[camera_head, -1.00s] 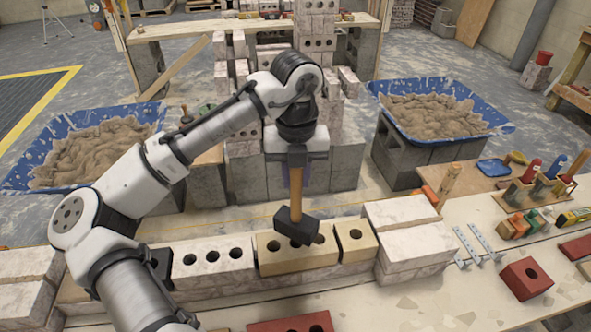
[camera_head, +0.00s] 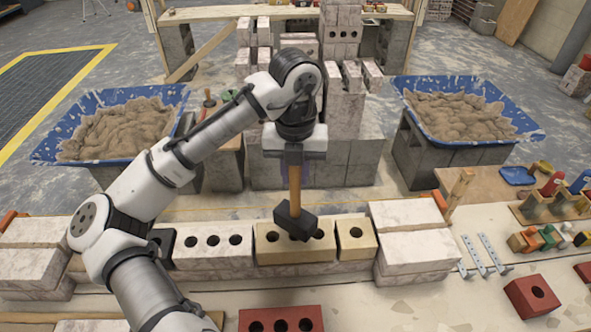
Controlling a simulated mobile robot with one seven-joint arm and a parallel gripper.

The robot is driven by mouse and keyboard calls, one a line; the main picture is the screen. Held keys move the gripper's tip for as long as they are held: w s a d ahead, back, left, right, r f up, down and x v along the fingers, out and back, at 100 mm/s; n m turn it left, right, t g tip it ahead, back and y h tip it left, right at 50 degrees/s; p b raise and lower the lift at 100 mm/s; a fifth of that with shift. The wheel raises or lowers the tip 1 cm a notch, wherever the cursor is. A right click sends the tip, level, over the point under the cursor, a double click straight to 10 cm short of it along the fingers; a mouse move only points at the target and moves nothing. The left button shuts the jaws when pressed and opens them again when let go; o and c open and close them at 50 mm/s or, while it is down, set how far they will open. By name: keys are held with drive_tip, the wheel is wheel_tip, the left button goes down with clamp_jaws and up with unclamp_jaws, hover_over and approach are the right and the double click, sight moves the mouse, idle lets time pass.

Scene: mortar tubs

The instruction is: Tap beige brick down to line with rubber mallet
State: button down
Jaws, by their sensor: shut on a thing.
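My gripper (camera_head: 294,157) is shut on the wooden handle of the rubber mallet (camera_head: 296,219), which hangs head down. The black mallet head is over the long beige brick (camera_head: 284,252) and covers part of its top and holes. I cannot tell whether the head touches the brick. The beige brick sits in the row on the wall, between a whitish brick with several holes (camera_head: 213,252) on the left and a short beige brick (camera_head: 356,247) on the right. A thin yellowish line (camera_head: 222,208) runs behind the row.
Taller whitish block stacks (camera_head: 411,250) stand at both ends of the row. Blue mortar tubs (camera_head: 468,145) stand behind, left and right. Red bricks (camera_head: 532,297), metal strips (camera_head: 484,255) and a tool rack (camera_head: 555,203) lie at the right.

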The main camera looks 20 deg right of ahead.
sight(295, 185)
wheel_tip(295, 185, down, 4)
drive_tip(key=shift+r+b, duration=0.2)
drive_tip(key=shift+b, duration=0.85)
wheel_tip(295, 185, up, 4)
drive_tip(key=p, duration=0.4)
drive_tip(key=shift+r+p, duration=0.25)
drive_tip(key=shift+p, duration=0.1)
drive_tip(key=shift+f, duration=0.15)
